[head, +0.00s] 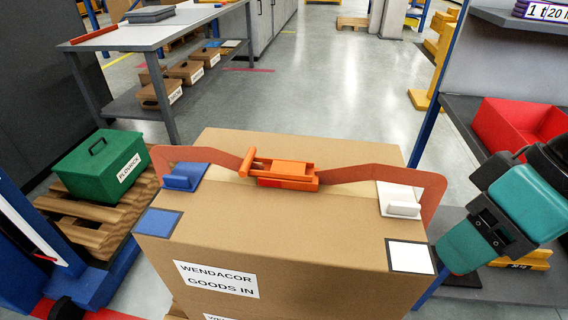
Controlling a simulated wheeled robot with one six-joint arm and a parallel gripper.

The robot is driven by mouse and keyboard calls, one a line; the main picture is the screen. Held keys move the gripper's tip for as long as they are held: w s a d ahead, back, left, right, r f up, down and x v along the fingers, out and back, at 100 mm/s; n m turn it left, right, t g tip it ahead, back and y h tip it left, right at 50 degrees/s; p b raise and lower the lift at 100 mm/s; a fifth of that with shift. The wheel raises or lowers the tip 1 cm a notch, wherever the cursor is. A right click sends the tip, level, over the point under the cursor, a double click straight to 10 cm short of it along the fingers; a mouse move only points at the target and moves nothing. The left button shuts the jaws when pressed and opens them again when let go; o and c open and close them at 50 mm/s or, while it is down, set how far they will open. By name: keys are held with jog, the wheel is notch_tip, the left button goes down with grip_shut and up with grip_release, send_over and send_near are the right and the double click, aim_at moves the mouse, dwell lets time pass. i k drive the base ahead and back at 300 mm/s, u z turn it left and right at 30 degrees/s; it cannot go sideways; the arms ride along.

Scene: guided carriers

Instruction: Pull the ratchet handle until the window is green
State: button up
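An orange ratchet (287,174) lies on top of a large cardboard box (330,240), near the middle of the head view. Its handle (246,163) sticks out at the ratchet's left end, tilted up. A small window (270,183) on the ratchet's front side looks red. An orange-brown strap (365,173) runs from both sides of the ratchet and down over the box's sides. My teal arm is at the right, beside the box and apart from the ratchet. My gripper's fingers do not show.
A blue corner piece (183,177) and a white one (400,200) sit under the strap. A green case (100,167) is on a pallet at left. A shelf with a red bin (510,128) stands at right. The air above the box is clear.

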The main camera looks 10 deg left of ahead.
aim_at(280, 168)
jog(key=z, duration=0.05)
jog(key=k, duration=1.1)
jog(key=u, duration=1.1)
jog(key=i, duration=1.55)
jog(key=z, duration=0.65)
